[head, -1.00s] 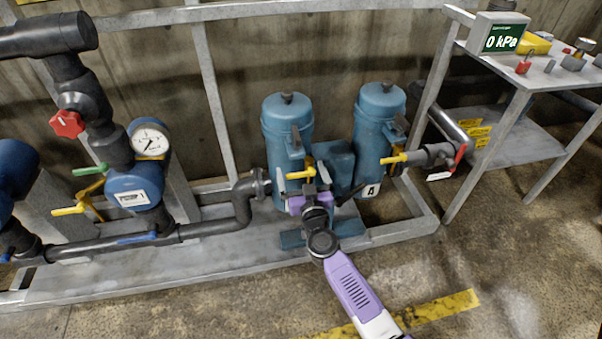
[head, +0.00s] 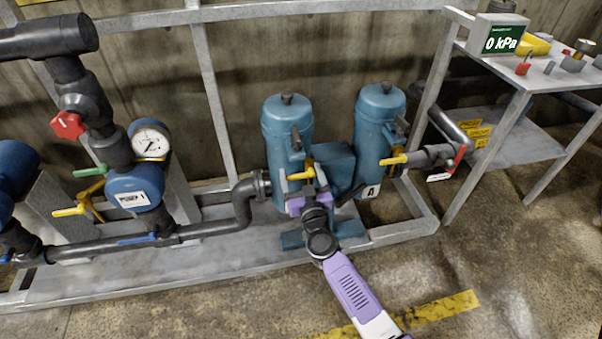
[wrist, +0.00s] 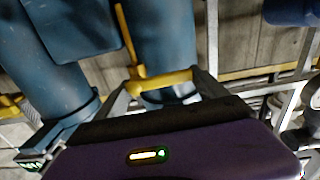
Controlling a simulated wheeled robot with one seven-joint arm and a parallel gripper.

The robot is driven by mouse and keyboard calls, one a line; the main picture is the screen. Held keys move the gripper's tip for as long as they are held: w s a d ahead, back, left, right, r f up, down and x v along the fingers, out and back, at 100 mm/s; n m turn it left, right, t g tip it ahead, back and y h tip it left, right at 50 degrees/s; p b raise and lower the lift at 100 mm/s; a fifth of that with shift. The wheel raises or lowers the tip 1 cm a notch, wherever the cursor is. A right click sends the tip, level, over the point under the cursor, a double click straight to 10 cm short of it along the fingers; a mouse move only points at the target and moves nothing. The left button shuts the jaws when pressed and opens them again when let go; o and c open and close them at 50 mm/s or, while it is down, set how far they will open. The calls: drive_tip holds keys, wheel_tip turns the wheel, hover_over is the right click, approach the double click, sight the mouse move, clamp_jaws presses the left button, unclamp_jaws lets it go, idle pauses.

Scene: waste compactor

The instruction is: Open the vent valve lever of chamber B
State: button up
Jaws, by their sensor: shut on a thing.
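Two blue chambers stand side by side in the head view. The right one (head: 377,125) carries an "A" label; on the left one (head: 285,125) I can read no letter, and my arm covers part of its base. A yellow lever (head: 301,175) sits low on the front of the left chamber. My gripper (head: 308,192) is at this lever, shut on it. In the wrist view, the yellow lever (wrist: 163,81) lies crosswise between my two fingers. A second yellow lever (head: 393,160) is at chamber A.
A display (head: 499,38) reads 0 kPa on the grey side table (head: 540,78). A black pipe (head: 240,205) and the grey frame's upright (head: 215,100) stand left of the left chamber. A red-handled valve (head: 460,156) is at right. The front floor is open.

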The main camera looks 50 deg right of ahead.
drive_tip(key=shift+n, duration=0.3)
drive_tip(key=n+p, duration=0.3)
drive_tip(key=p, duration=0.1)
drive_tip(key=shift+a+f+n, duration=0.1)
drive_tip(key=shift+f+n, duration=0.3)
drive_tip(key=n+p, duration=0.1)
drive_tip(key=n, duration=0.1)
drive_tip(key=f+n+p, duration=0.1)
drive_tip(key=n+p, duration=0.1)
drive_tip(key=shift+s+d+f, duration=0.1)
drive_tip(key=shift+d+f, duration=0.1)
drive_tip(key=shift+s+d+f+n+p, duration=0.2)
drive_tip(key=shift+d+f+n+p, duration=0.15)
drive_tip(key=shift+n, duration=1.2)
drive_tip(key=shift+s+d+f+n+p, duration=0.25)
drive_tip(key=shift+n+p, duration=0.25)
drive_tip(key=shift+n, duration=1.1)
drive_tip(key=shift+s+d+f+n+p, duration=0.15)
drive_tip(key=shift+d+f+n+p, duration=0.2)
drive_tip(key=shift+n, duration=1.2)
drive_tip(key=o, duration=2)
drive_tip(key=shift+s, duration=0.1)
